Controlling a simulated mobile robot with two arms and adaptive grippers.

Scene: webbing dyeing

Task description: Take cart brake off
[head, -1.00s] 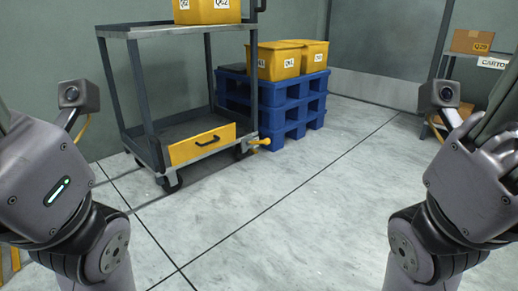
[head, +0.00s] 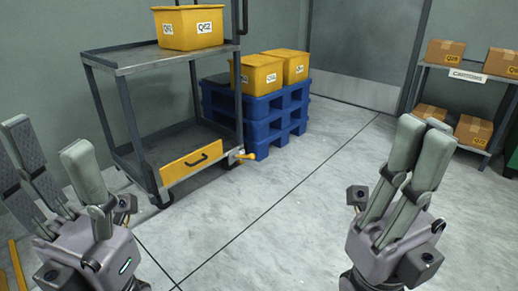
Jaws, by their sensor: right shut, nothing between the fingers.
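The cart (head: 121,70) is a grey two-shelf trolley standing at the left against the wall. A yellow lever (head: 246,156) sticks out near its front right wheel, low down; it looks like the brake. My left gripper (head: 50,150) is in the lower left, its fingers spread wide apart and empty, in front of the cart. My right gripper (head: 418,140) is in the lower right, fingers pointing up and together, empty. Both grippers are well apart from the lever.
A shelf (head: 450,78) with cardboard boxes is at the right. The middle floor is clear.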

